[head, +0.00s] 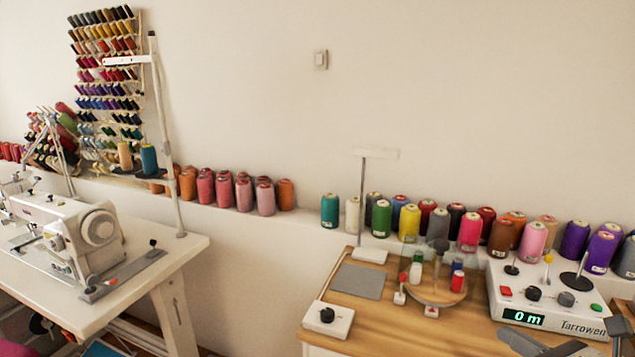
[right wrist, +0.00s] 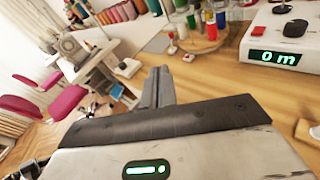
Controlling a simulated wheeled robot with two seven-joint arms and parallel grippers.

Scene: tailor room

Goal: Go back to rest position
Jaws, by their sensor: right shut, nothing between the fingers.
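My right gripper (head: 535,344) shows at the bottom right of the head view, over the front part of the wooden-topped table (head: 460,325). In the right wrist view its two grey fingers (right wrist: 158,88) lie together with nothing between them. They point toward the table with the thread spools. Part of my right arm shows at the right edge of the head view. My left gripper is in neither view.
A white meter box (head: 540,300) reading "0 m" stands just beyond my right gripper. A round wooden stand (head: 436,292) with small spools is left of it. A white switch box (head: 328,318) sits at the table's left. A sewing machine (head: 75,235) stands far left.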

